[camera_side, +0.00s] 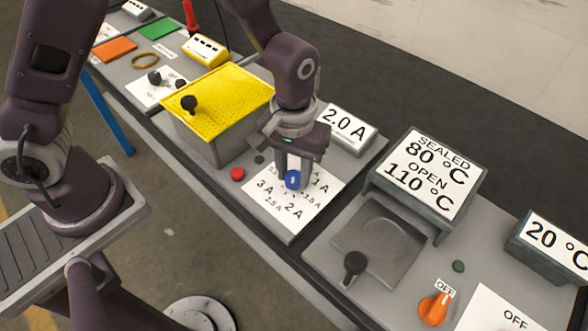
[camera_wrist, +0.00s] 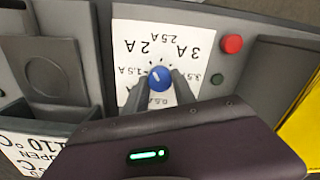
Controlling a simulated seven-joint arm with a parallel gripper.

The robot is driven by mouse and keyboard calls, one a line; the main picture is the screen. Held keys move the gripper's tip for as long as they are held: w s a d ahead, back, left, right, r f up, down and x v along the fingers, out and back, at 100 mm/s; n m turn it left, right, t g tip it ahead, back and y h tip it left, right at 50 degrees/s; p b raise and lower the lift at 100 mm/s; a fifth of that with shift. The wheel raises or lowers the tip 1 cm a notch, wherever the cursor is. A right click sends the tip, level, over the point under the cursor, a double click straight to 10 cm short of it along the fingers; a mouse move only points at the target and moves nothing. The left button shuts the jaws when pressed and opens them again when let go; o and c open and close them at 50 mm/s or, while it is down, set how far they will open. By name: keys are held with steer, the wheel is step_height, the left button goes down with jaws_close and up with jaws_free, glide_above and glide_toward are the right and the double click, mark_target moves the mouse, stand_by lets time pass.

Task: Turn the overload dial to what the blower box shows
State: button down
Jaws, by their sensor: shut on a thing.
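The overload dial is a blue knob (camera_side: 292,180) on a white scale plate (camera_side: 277,222) marked in amps. It also shows in the wrist view (camera_wrist: 160,78), with labels from 0.5 A to 3.5 A around it. A short white mark on the knob seems to lean toward the side of the 1.5 A and 2 A labels; its exact reading is unclear. My gripper (camera_wrist: 156,90) is shut on the knob, one finger on each side. A box (camera_side: 346,128) behind the plate reads 2.0 A; I cannot read any blower name on it.
A red button (camera_side: 237,174) and a dark green one (camera_side: 259,160) sit left of the plate. A yellow perforated cover (camera_side: 225,103) stands farther left. On the right are a box reading SEALED 80 °C, OPEN 110 °C (camera_side: 425,173), a black-knobbed lid (camera_side: 376,238) and an orange switch (camera_side: 434,308).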

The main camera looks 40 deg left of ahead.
mark_target(294, 175)
steer(key=shift+n, duration=1)
steer(key=c, duration=1)
jaws_free()
steer(key=shift+c, duration=0.2)
step_height(294, 175, up, 7)
steer(key=shift+r, duration=0.1)
